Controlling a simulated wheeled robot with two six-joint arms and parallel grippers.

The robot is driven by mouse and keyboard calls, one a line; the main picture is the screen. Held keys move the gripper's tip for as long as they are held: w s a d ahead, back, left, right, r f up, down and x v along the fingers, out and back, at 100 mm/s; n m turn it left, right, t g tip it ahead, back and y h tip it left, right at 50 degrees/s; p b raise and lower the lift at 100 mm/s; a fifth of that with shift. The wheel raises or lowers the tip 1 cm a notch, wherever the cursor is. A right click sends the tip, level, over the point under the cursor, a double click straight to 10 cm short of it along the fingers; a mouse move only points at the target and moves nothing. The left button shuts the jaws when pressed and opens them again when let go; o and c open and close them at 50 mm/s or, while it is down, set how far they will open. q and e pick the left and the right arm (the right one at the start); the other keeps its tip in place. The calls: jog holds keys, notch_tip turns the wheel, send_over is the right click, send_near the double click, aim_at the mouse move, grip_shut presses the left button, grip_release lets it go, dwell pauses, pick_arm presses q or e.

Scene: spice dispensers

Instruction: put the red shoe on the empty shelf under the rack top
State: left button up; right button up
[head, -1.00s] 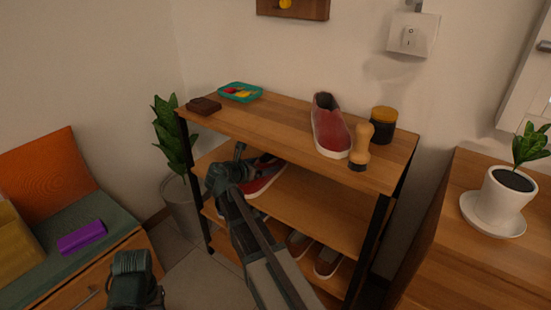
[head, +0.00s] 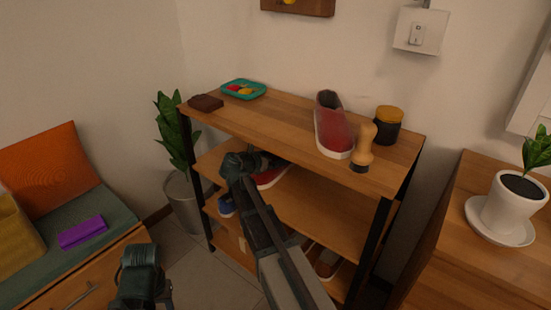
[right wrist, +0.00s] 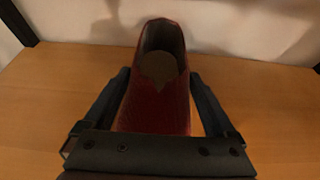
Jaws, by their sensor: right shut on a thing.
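One red shoe with a white sole (head: 272,179) is on the middle shelf (head: 325,212), just under the rack top (head: 270,123). My right gripper (head: 252,165) reaches in under the top and is shut on this shoe. In the right wrist view the shoe (right wrist: 158,105) sits between the two fingers, its opening facing up, over the wooden shelf (right wrist: 50,85). Whether its sole touches the shelf is hidden. Another red shoe (head: 331,125) stands on the rack top. My left gripper (head: 140,278) is low at the lower left, away from the rack; its fingers are not clear.
On the rack top are a brown block (head: 206,103), a teal tray (head: 243,89), a wooden-handled brush (head: 363,146) and a dark jar (head: 388,125). A blue shoe (head: 226,205) and other shoes (head: 327,264) are lower down. Black posts (head: 375,240) frame the shelves.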

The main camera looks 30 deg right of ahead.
aim_at(265, 180)
jog(key=o, duration=1.3)
jog(key=shift+f, duration=0.1)
jog(key=shift+r, duration=0.2)
jog(key=p+v, duration=0.1)
jog(key=v, duration=0.1)
jog(key=shift+s+a+r, duration=0.1)
jog(key=shift+a+r, duration=0.1)
jog(key=s+a, duration=0.1)
jog(key=a, duration=0.3)
jog(key=s+a, duration=0.2)
jog(key=a, duration=0.1)
jog(key=s+a, duration=0.1)
jog(key=a, duration=0.3)
jog(key=shift+s+a, duration=0.3)
jog(key=shift+s, duration=0.1)
